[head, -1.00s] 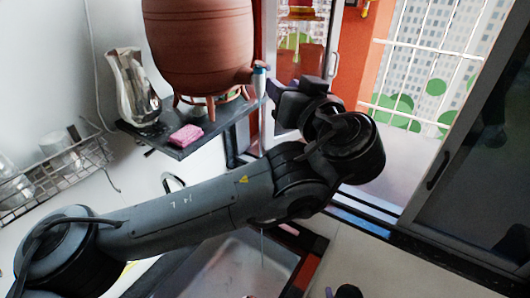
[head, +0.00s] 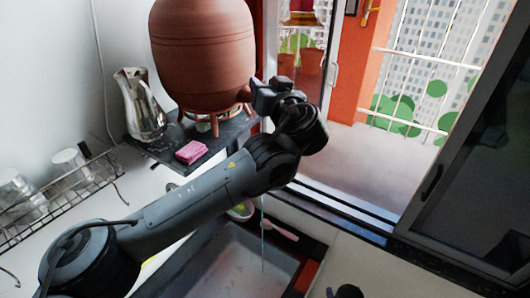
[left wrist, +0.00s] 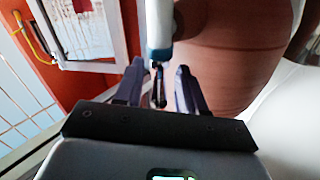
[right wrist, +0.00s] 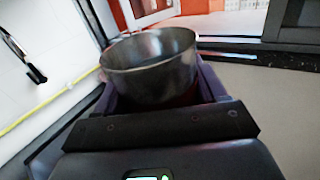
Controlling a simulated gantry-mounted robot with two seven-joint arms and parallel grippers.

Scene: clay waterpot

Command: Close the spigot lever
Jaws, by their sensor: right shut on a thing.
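The brown clay waterpot (head: 205,55) stands on a dark shelf. Its spigot (left wrist: 159,35), white with a blue lower end, shows in the left wrist view; my gripper hides it in the head view. The small dark lever (left wrist: 158,88) hangs below the spigot, between my left fingers. My left gripper (left wrist: 158,85) is open, a finger on each side of the lever with gaps; it also shows beside the pot in the head view (head: 265,95). My right gripper (right wrist: 153,88) is shut on a grey metal pot (right wrist: 150,70), seen only in the right wrist view.
A pink sponge (head: 191,151) and a shiny metal jug (head: 141,105) are on or beside the shelf (head: 165,152). A thin water-like line drops into the sink (head: 235,265). A doorway stands at right.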

